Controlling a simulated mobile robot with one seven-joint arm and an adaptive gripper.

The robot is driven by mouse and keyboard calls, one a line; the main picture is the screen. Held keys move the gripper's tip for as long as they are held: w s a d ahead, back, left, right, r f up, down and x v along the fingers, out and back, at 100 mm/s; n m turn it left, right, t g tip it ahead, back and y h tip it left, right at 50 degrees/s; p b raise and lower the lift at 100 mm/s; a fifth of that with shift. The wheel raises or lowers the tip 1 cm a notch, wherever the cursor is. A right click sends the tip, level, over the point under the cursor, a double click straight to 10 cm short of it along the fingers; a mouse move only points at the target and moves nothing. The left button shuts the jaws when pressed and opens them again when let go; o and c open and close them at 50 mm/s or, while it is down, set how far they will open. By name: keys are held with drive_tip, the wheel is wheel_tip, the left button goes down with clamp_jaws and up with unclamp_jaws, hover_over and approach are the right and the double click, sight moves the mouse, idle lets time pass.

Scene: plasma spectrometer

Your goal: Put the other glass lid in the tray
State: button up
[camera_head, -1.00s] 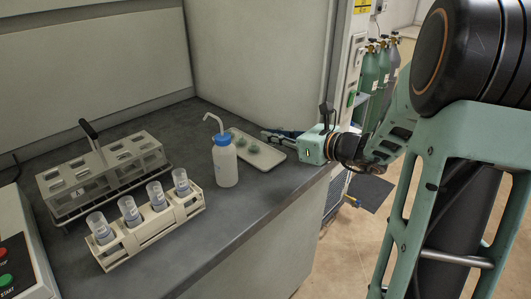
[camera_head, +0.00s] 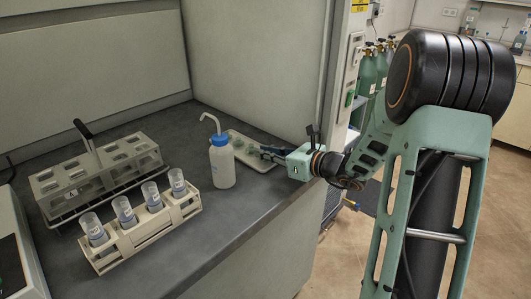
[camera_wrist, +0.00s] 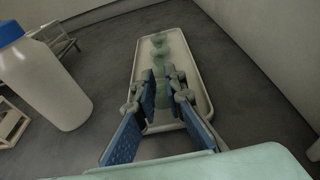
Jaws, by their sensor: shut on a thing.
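The white tray (camera_head: 262,167) lies on the bench at the back right, behind the wash bottle. It also shows in the wrist view (camera_wrist: 190,70), running away from me. Greenish glass lids (camera_head: 240,144) lie inside it, and they show at its far part in the wrist view (camera_wrist: 160,45). My gripper (camera_head: 258,151) reaches in low over the tray from the right. In the wrist view its blue fingers (camera_wrist: 160,82) are shut on a greenish glass lid (camera_wrist: 161,97), over the tray's near half. Whether this lid touches the tray floor I cannot tell.
A wash bottle (camera_head: 222,164) with a blue cap stands close to the tray's left side. A rack of several labelled cups (camera_head: 140,232) and a grey rack with a handle (camera_head: 95,177) stand further left. The wall rises behind the tray.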

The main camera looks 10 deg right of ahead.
drive_tip(key=o, duration=0.8)
drive_tip(key=shift+f, duration=0.1)
drive_tip(key=shift+c, duration=0.2)
drive_tip(key=shift+r, duration=0.2)
drive_tip(key=p+v, duration=0.1)
drive_tip(key=v, duration=1.1)
drive_tip(key=shift+p, duration=0.3)
drive_tip(key=shift+d, duration=0.1)
